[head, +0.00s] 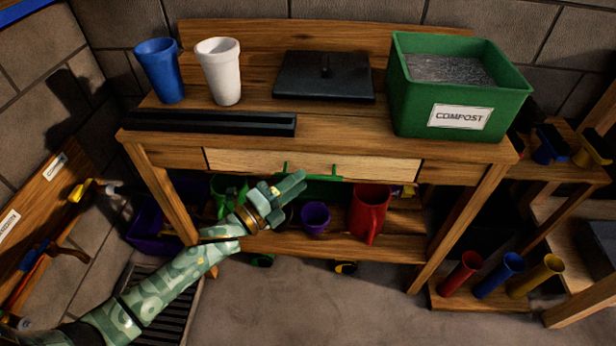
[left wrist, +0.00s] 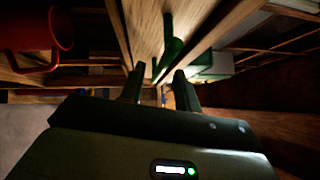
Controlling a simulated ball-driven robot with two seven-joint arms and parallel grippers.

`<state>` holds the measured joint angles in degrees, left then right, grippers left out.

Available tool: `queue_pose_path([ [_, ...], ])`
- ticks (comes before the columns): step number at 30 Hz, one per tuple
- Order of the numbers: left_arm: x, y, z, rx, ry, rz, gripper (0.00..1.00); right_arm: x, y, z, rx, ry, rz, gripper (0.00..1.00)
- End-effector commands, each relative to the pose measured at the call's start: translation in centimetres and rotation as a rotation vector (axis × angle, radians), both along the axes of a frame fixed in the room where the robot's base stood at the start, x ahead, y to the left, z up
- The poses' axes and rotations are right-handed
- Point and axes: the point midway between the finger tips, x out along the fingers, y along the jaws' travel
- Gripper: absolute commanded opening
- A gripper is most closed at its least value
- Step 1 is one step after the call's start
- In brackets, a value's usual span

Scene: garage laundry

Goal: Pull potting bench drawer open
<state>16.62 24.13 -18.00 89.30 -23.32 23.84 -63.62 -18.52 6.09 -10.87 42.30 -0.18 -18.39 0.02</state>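The potting bench (head: 460,165) has a pale wooden drawer (head: 240,162) under its top, and the drawer front looks flush with the frame. Its green bar handle (head: 334,171) is partly hidden behind my left gripper (head: 290,188), which is just in front of and below the handle's left part. In the left wrist view the two fingers (left wrist: 159,84) are apart with nothing clasped between them. The green handle (left wrist: 173,45) shows just beyond the fingertips, against the pale drawer front (left wrist: 147,30). I cannot tell whether they touch. My right gripper is out of view.
A green compost bin (head: 415,112), a dark flat panel (head: 325,78), a black tray (head: 210,123), and blue (head: 160,70) and white cups (head: 220,72) stand on the bench. A red jug (head: 369,212) and purple pot (head: 315,217) sit on the lower shelf. Floor in front is clear.

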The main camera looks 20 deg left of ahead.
Motion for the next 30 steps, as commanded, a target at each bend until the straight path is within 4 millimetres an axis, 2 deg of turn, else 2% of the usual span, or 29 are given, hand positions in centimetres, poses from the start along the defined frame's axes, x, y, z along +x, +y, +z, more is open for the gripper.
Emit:
queue_pose_path([
  [3, 1.7, -0.9, 0.0, 0.0, 0.002, 0.0, 0.32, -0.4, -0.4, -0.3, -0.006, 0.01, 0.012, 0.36],
  [6, 2.5, -1.4, 0.2, -0.001, 0.002, 0.0, 0.32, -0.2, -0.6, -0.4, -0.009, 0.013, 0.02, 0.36],
  [17, 3.0, -1.7, 0.5, -0.001, 0.001, 0.001, 0.32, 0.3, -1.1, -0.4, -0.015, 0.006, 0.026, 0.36],
  [20, 3.0, -1.7, 0.5, -0.001, 0.001, 0.001, 0.05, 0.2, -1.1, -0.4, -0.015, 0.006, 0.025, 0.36],
  [21, 3.0, -1.7, 0.5, -0.001, 0.001, 0.001, 0.0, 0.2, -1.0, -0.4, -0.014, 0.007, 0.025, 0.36],
  [30, 2.7, -1.7, 0.5, -0.001, 0.003, 0.001, 0.0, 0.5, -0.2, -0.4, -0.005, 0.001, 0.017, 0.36],
])
